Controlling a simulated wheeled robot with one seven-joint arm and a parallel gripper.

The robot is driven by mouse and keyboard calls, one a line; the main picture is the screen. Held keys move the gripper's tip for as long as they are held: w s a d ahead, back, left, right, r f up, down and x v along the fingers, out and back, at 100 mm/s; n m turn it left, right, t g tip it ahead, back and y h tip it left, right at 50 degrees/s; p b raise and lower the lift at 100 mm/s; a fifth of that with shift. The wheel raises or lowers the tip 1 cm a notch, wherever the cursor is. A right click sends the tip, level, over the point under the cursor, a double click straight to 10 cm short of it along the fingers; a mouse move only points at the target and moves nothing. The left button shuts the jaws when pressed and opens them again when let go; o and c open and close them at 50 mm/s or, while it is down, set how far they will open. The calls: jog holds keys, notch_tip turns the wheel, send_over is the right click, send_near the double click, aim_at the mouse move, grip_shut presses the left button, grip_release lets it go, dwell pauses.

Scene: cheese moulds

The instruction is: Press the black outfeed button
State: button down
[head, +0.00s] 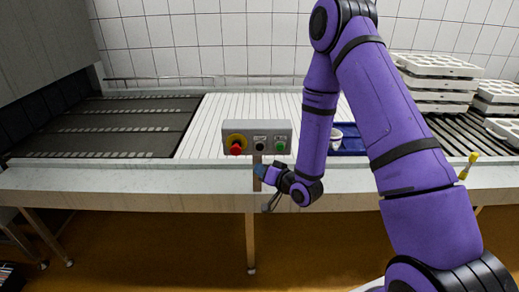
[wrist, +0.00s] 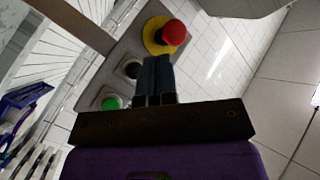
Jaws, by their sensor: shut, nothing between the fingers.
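The black button (head: 260,145) is the middle one on the grey control box (head: 284,127). In the wrist view the black button (wrist: 131,68) shows just left of my fingertips, partly covered by them. My gripper (head: 259,170) is shut and empty, just below the box in the head view. In the wrist view my gripper (wrist: 157,62) has its fingers pressed together and points toward the box, between the black button and the red one. I cannot tell whether the fingertips touch the box.
A red mushroom button (head: 237,149) on a yellow ring is left of the black button, and a green button (head: 280,146) is right of it. A white slatted conveyor (head: 215,130) lies behind. A blue tray (head: 352,143) and stacked white moulds (head: 435,80) are to the right.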

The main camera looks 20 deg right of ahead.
jog(key=w+d, duration=0.2)
jog(key=w, duration=0.5)
jog(key=shift+w+d, duration=0.15)
jog(key=shift+d, duration=0.05)
jog(key=shift+w, duration=0.15)
dwell(1.9)
jog(key=shift+w+d, duration=0.1)
jog(key=shift+w, duration=0.15)
jog(key=shift+w+d, duration=0.15)
jog(key=shift+w, duration=0.3)
dwell(0.9)
jog(key=shift+s, duration=0.1)
jog(key=shift+s+a, duration=0.25)
jog(key=shift+s, duration=0.5)
jog(key=shift+s, duration=0.15)
jog(key=shift+s+a, duration=0.25)
jog(key=shift+s, duration=0.5)
jog(key=shift+s+a, duration=0.3)
jog(key=shift+s, duration=0.45)
jog(key=shift+s+a, duration=0.25)
jog(key=shift+s, duration=0.5)
jog(key=shift+r, duration=0.1)
